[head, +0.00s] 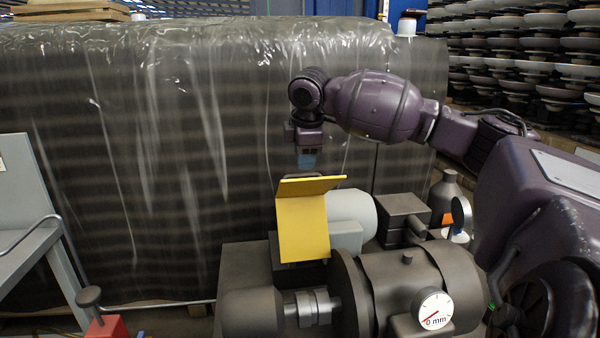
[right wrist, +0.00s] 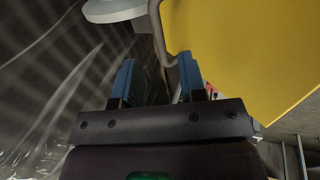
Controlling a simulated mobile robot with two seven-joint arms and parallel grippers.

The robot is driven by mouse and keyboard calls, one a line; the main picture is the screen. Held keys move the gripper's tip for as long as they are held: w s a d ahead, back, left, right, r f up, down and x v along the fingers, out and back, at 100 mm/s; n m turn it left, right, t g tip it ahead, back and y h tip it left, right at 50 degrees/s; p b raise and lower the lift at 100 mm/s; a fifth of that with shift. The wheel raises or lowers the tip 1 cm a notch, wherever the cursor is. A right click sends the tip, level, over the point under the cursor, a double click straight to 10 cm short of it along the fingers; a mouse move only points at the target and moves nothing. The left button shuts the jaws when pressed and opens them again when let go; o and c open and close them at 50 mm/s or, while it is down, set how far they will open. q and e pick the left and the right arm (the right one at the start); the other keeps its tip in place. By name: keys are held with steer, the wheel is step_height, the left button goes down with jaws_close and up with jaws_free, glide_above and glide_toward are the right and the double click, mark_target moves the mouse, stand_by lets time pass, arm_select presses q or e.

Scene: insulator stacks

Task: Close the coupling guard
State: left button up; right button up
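The yellow coupling guard (head: 302,226) stands raised in the head view, its panel upright with a bent flange along its top. A thin grey handle (head: 299,175) shows at its upper edge. In the right wrist view the guard (right wrist: 250,50) fills the upper right, and the handle (right wrist: 158,38) curves down close to the right-hand finger. My right gripper (head: 307,160) is just above the guard's top, pointing down. Its blue fingers (right wrist: 156,78) are apart; I cannot tell whether they touch the handle. The exposed shaft coupling (head: 311,307) lies below the guard. My left gripper is not in view.
A motor with a dial gauge (head: 434,311) stands at the front right. A plastic-wrapped stack (head: 150,150) rises close behind. A grey stand (head: 30,220) is at the left, and a red block with a knob (head: 105,326) is at the lower left.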

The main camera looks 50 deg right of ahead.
mark_target(303, 174)
steer(key=x, duration=0.3)
steer(key=shift+w+d+f+b, duration=0.15)
steer(key=shift+f+b, duration=0.25)
steer(key=shift+f, duration=0.3)
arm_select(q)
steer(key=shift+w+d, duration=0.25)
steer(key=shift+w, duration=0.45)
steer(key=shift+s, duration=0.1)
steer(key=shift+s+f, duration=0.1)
arm_select(e)
jaws_close()
